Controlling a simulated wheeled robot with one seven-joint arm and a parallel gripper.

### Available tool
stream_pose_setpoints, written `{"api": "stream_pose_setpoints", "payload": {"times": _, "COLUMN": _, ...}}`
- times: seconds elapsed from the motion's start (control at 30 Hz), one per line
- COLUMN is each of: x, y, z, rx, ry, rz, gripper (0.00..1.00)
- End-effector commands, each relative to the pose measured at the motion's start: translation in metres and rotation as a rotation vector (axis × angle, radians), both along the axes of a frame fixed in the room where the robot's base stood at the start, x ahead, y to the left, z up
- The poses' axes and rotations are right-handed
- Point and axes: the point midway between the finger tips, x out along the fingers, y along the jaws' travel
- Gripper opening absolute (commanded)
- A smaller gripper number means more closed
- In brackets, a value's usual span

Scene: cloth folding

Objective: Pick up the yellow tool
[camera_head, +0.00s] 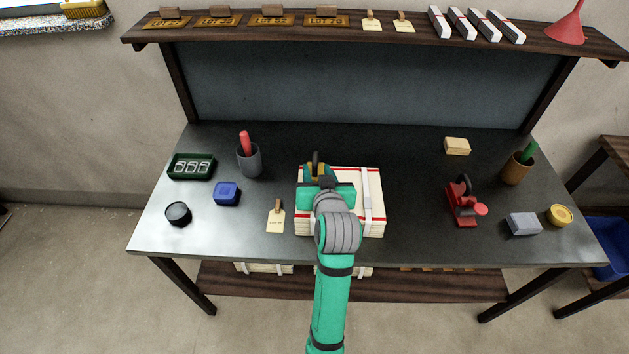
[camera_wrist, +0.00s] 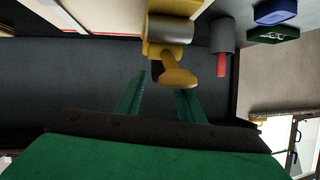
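The yellow tool (camera_wrist: 172,40) shows in the wrist view at the top middle, with a grey cylindrical part and a rounded yellow knob toward my fingers. In the head view the yellow tool (camera_head: 317,171) is mostly hidden behind my gripper, at the left back part of the white stack (camera_head: 372,178). My gripper (camera_wrist: 158,92) is open, its two green fingers apart with nothing held between them. The knob lies just beyond the fingertips; I cannot tell if they touch. In the head view my gripper (camera_head: 320,184) is over the stack.
A red tool (camera_head: 463,202) and a grey block (camera_head: 523,223) stand right. The back middle of the table (camera_head: 400,145) is clear.

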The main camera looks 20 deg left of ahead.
Motion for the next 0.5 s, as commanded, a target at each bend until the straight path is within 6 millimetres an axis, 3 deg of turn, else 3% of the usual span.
{"api": "stream_pose_setpoints", "payload": {"times": 0.13, "x": 0.0110, "y": 0.0067, "z": -0.0052, "rx": 0.000, "ry": 0.000, "rz": 0.001, "gripper": 0.35}}
{"api": "stream_pose_setpoints", "payload": {"times": 0.4, "x": 0.0129, "y": 0.0077, "z": -0.0061, "rx": 0.000, "ry": 0.000, "rz": 0.001, "gripper": 0.35}}
{"api": "stream_pose_setpoints", "payload": {"times": 0.5, "x": 0.0129, "y": 0.0076, "z": -0.0061, "rx": 0.000, "ry": 0.000, "rz": 0.001, "gripper": 0.11}}
